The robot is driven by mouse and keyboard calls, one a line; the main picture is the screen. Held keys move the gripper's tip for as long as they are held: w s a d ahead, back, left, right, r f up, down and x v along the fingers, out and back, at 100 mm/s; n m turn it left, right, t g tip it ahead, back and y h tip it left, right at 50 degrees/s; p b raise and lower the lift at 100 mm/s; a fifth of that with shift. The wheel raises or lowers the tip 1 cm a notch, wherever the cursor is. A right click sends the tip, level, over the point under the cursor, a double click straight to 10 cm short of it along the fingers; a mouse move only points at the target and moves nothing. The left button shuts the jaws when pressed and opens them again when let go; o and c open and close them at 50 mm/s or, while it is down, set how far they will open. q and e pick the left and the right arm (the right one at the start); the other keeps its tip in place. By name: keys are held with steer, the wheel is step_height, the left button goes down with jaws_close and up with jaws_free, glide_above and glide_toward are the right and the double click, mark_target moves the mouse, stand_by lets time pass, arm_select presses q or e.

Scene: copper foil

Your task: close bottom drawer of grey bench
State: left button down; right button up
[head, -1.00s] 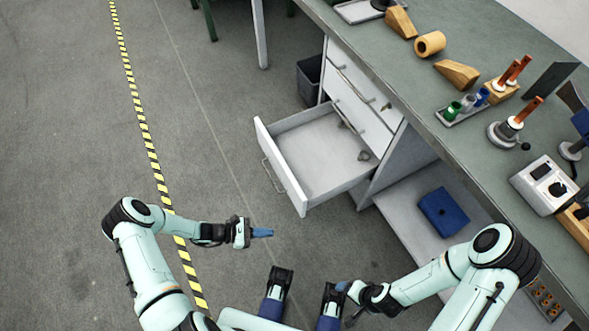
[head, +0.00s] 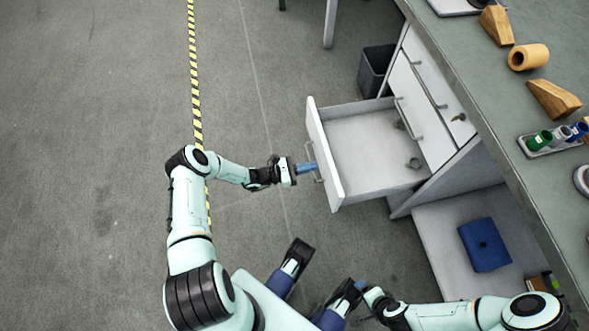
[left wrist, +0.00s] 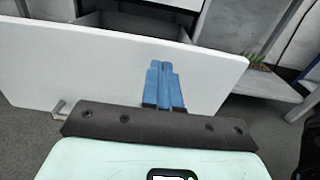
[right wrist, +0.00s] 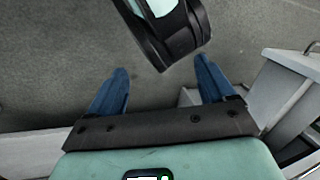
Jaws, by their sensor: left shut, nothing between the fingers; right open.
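The bottom drawer (head: 365,150) of the grey bench is pulled well out, with its white front panel (head: 324,155) facing left. A small metal part (head: 413,163) lies inside it. My left gripper (head: 308,168) is shut and empty, its blue fingertips at the outer face of the panel beside the handle (head: 312,160). In the left wrist view the shut fingers (left wrist: 165,86) stand in front of the white panel (left wrist: 90,60); I cannot tell whether they touch it. My right gripper (right wrist: 160,85) is open and empty, low near my base.
The grey bench top (head: 470,95) holds wooden blocks (head: 555,100) and a rack of small bottles (head: 548,140). A blue box (head: 484,245) lies on the low shelf. A dark bin (head: 376,68) stands behind the drawer. The floor left of the drawer is clear.

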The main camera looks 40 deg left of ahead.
mark_target(327, 163)
arm_select(q)
steer(key=shift+x, duration=1.75)
arm_select(e)
steer(key=shift+w+d+f, duration=0.2)
steer(key=shift+w+f, duration=0.1)
steer(key=shift+w, duration=0.1)
